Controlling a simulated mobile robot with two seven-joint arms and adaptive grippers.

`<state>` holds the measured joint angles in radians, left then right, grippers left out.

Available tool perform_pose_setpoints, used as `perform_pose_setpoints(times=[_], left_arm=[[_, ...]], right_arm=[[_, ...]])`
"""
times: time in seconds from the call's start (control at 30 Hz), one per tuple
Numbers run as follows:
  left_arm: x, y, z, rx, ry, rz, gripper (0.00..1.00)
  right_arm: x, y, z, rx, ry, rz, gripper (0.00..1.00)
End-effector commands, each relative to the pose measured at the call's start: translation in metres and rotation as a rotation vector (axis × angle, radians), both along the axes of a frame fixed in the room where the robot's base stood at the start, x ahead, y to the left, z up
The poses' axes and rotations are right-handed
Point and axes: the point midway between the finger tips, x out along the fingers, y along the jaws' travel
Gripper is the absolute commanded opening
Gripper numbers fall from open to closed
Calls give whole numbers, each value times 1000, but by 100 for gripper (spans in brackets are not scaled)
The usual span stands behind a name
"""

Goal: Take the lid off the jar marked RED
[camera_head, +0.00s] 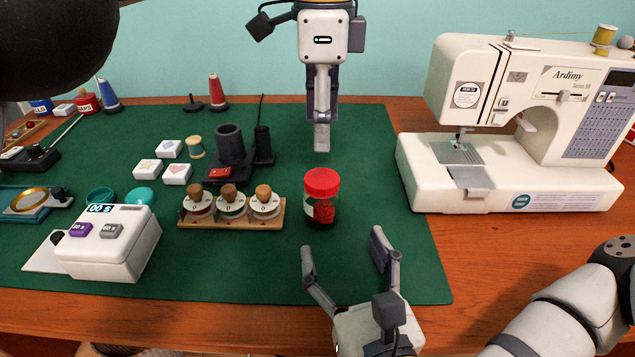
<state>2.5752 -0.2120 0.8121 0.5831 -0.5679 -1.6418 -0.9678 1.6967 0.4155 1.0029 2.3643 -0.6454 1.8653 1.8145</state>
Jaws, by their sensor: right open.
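A clear jar (321,211) with a red lid (321,182) stands upright on the green mat, right of the mat's middle, with red contents. The lid is on the jar. A pale label shows on its left side, but I cannot read it. My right gripper (342,243) is open and empty, in front of the jar, its fingers pointing toward it and apart from it. My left gripper (321,140) hangs behind the jar, pointing down. Its fingers overlap side-on, so their opening is hidden, and I see nothing held.
A white timer box (108,243) is farther left. Black cylinders (231,146) stand behind the rack. A sewing machine (510,180) fills the right. The mat (250,275) is clear at the front.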

Motion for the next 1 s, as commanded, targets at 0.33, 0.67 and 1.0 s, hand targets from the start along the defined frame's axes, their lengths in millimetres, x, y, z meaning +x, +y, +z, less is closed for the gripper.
perform_pose_setpoints(times=[0.33,0.67,1.0], left_arm=[[0,0,0,0,0,0,59],[0,0,0,0,-1,0,59],[0,0,0,0,-1,0,59]], right_arm=[[75,19,1,-3,-5,-1,70],[112,29,0,-2,0,2,70],[112,29,0,-3,0,2,43]])
